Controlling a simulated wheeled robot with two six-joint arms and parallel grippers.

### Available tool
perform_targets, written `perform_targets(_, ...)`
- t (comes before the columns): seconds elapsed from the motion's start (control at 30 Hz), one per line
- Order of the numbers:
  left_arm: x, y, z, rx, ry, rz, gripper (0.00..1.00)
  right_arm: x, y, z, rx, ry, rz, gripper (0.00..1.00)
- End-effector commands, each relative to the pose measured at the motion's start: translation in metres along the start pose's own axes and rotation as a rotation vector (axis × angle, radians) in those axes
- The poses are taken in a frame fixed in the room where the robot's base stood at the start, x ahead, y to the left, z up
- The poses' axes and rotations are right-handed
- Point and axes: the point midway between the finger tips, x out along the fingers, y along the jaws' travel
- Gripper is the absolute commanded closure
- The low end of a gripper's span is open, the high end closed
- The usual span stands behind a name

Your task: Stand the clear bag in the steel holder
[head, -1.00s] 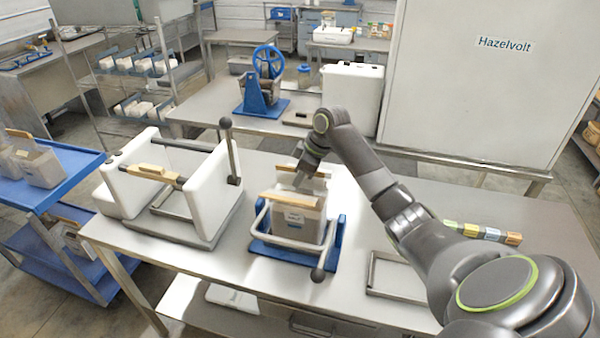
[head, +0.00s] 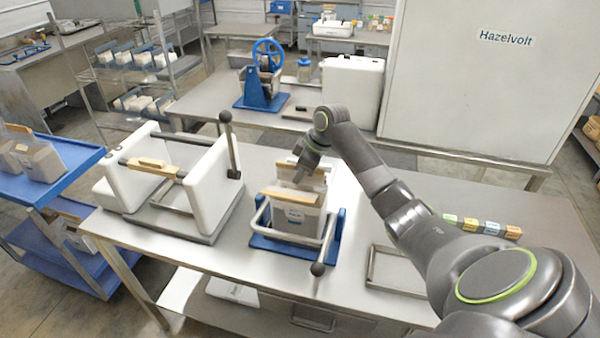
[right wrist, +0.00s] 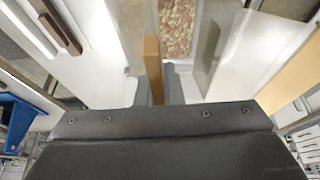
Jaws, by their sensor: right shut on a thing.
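The clear bag (head: 296,218) looks pale, with a tan top strip and a small label. It stands upright in the steel rail holder (head: 262,228) on a blue base on the table. My right gripper (head: 299,182) reaches down at the bag's top from behind. In the right wrist view my right gripper (right wrist: 153,88) is shut on a narrow tan strip (right wrist: 152,66). Clear film and brown flaky fill (right wrist: 178,28) show beyond it. The fingertips are partly hidden in the head view. My left gripper is out of view.
A white-sided frame (head: 208,195) with a dark upright lever stands to the left. An empty steel frame (head: 372,268) and coloured blocks (head: 482,226) lie to the right. A ball-ended lever (head: 317,269) sticks out in front. A blue cart (head: 85,160) stands at far left.

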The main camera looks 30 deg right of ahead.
Motion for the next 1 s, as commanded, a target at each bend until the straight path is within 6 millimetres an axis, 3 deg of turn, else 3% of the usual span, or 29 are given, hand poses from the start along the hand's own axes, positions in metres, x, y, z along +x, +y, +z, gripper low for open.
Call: perform_targets(1.0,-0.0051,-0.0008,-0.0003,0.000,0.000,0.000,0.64,0.0028,-0.0003,-0.0002,-0.003,0.005,0.003,1.00)
